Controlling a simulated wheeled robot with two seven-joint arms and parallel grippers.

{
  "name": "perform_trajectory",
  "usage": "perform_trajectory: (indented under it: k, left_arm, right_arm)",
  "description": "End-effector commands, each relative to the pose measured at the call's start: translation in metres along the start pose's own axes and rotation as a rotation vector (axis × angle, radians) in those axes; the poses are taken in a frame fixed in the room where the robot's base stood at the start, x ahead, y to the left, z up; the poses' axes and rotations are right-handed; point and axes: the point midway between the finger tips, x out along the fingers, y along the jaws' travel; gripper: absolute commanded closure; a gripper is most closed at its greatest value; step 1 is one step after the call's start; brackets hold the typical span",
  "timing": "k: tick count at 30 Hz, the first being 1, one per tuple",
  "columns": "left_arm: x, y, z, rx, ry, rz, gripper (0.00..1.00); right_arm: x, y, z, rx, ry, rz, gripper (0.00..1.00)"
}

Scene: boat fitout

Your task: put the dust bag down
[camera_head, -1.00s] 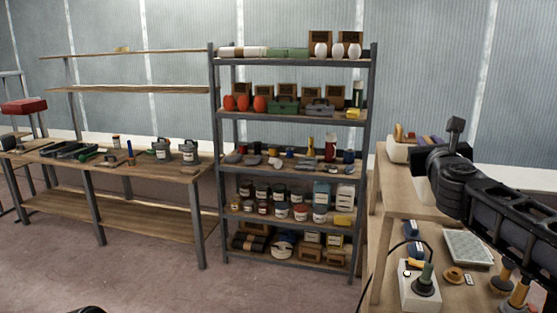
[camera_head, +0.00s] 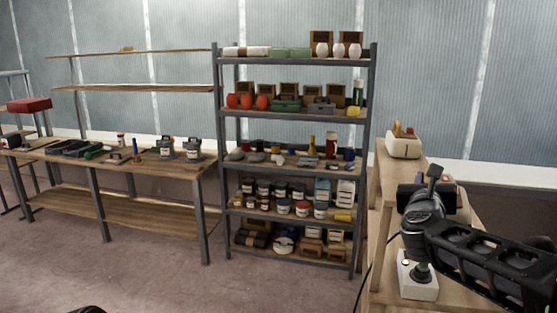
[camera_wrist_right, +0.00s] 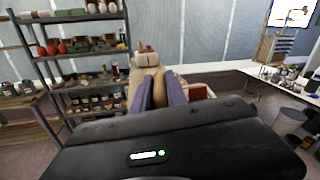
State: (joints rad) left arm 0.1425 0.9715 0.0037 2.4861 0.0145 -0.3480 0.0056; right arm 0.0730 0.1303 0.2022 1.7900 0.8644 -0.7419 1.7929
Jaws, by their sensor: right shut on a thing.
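My right gripper (camera_wrist_right: 161,80) is shut on a tan, rounded thing that looks like the dust bag (camera_wrist_right: 158,90). It shows between the two purple-grey fingers in the right wrist view, and its lower part is hidden by the black gripper body. In the head view my right arm reaches in from the right, over the wooden bench, and its wrist hides most of what it holds. My left gripper is not in view.
A cream bin (camera_head: 404,147) with a tan item stands on the bench's raised shelf. A light box with a dark knob (camera_head: 418,282) sits below my wrist. A full shelf rack (camera_head: 290,116) stands left of the bench. Open floor (camera_head: 160,280) lies in front.

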Motion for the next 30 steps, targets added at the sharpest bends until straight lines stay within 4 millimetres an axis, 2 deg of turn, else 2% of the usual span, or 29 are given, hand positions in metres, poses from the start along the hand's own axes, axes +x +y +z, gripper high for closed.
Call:
perform_trajectory:
  k: [1, 5, 8, 12, 18, 21, 24, 30]
  left_arm:
    - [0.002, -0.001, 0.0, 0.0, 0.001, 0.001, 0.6]
    - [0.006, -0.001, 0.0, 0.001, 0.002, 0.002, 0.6]
    - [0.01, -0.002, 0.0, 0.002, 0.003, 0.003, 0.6]
    - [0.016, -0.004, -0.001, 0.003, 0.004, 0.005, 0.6]
    - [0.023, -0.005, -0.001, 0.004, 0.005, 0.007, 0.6]
    - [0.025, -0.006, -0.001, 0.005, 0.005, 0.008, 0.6]
    - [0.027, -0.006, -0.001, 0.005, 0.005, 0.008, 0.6]
    - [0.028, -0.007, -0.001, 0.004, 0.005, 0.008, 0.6]
  right_arm:
    - [-0.003, 0.011, -0.018, -0.004, 0.002, 0.016, 1.0]
    - [-0.014, 0.041, -0.062, -0.006, -0.009, 0.075, 1.0]
    - [-0.031, 0.073, -0.11, -0.008, -0.02, 0.16, 1.0]
    - [-0.068, 0.119, -0.18, -0.003, -0.046, 0.306, 1.0]
    - [-0.116, 0.16, -0.268, 0.005, -0.075, 0.449, 1.0]
    - [-0.126, 0.166, -0.297, 0.006, -0.082, 0.461, 1.0]
    - [-0.127, 0.164, -0.314, 0.004, -0.087, 0.452, 1.0]
    - [-0.125, 0.16, -0.321, 0.002, -0.091, 0.439, 1.0]
